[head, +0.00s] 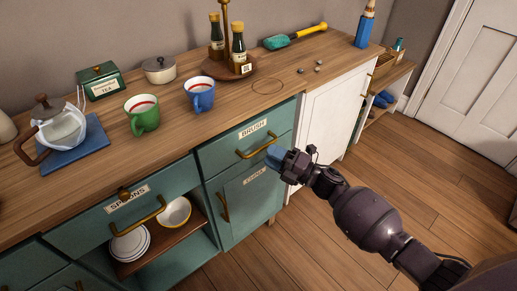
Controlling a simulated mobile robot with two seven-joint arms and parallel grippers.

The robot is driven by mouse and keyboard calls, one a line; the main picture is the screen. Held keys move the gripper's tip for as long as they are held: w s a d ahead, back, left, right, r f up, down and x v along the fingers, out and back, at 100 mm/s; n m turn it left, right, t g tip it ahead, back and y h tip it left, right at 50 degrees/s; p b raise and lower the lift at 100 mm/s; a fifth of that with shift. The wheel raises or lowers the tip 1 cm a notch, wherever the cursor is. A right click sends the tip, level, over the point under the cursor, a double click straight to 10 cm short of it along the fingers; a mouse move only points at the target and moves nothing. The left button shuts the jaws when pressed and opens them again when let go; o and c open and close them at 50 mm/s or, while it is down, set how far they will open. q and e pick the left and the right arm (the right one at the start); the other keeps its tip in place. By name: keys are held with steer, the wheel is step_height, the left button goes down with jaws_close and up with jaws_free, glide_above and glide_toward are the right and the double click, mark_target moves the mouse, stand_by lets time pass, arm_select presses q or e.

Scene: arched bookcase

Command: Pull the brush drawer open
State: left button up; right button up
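The brush drawer (228,152) is the teal drawer labelled BRUSH at the right end of the teal cabinet, below the wooden counter. Its front looks flush with the cabinet. Its brass bar handle (255,149) runs across the front. My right gripper (272,153) comes in from the lower right. Its bluish fingertips are at or just below the right end of the handle. I cannot tell whether they touch it, or whether the fingers are open or shut. My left gripper is not in view.
Below is a teal door (250,205) with a label and brass handle. The SPOONS drawer (100,224) is to the left. Mugs, a teapot (62,130) and a bottle stand (228,68) stand on the counter (180,120). Wooden floor (430,170) is clear at right.

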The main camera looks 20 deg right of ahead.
mark_target(259, 149)
steer(key=shift+x, duration=2.35)
steer(key=shift+c, duration=0.4)
jaws_close()
